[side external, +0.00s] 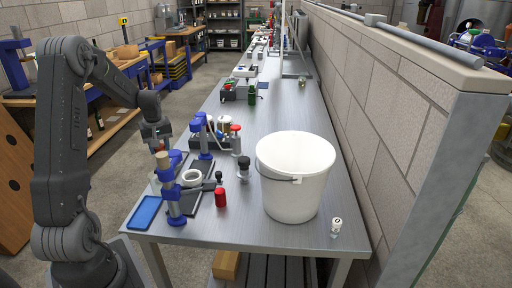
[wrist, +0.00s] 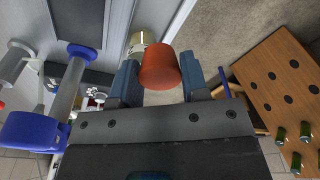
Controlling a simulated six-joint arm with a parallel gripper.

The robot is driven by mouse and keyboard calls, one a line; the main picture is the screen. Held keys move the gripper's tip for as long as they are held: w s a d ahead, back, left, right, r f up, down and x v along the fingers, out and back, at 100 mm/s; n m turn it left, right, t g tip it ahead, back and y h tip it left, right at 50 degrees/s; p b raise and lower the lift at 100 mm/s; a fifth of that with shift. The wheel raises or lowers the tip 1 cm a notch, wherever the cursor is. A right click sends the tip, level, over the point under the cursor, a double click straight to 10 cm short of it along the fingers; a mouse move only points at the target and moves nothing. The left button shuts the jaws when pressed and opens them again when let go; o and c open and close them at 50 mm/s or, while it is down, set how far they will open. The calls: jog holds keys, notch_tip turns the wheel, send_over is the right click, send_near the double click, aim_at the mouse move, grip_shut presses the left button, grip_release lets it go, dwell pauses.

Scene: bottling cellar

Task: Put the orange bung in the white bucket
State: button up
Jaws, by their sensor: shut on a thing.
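The orange bung (wrist: 160,70) is held between the two fingers of my gripper (wrist: 159,80) in the wrist view. In the side view my gripper (side external: 157,143) is over the table's left side, above a blue corking stand, and only a small bit of the bung shows there. The white bucket (side external: 293,190) stands upright on the right side of the near table end, its wire handle hanging down the front. It is well to the right of my gripper. I cannot see into its bottom, and I cannot make it out in the wrist view.
Blue corking stands (side external: 174,195) and a white ring (side external: 192,178) are on the table between my gripper and the bucket. A red cylinder (side external: 220,197), a dark-based stopper (side external: 243,170) and a blue tray (side external: 145,212) are nearby. A block wall (side external: 390,110) runs along the right side.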

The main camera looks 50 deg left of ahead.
aim_at(161, 146)
notch_tip(161, 146, up, 13)
jog(key=w+d+m+t+h, duration=0.1)
jog(key=w+d+m+h, duration=0.1)
jog(key=w+d+m, duration=1.65)
jog(key=w+d+m+g, duration=0.1)
jog(key=w+d+m, duration=0.1)
jog(key=d+m, duration=0.9)
jog(key=w+d+m+g, duration=0.1)
jog(key=w+d+m, duration=0.1)
jog(key=d+m, duration=0.85)
jog(key=shift+m+h, duration=0.3)
jog(key=f, duration=2.3)
jog(key=shift+d, duration=0.2)
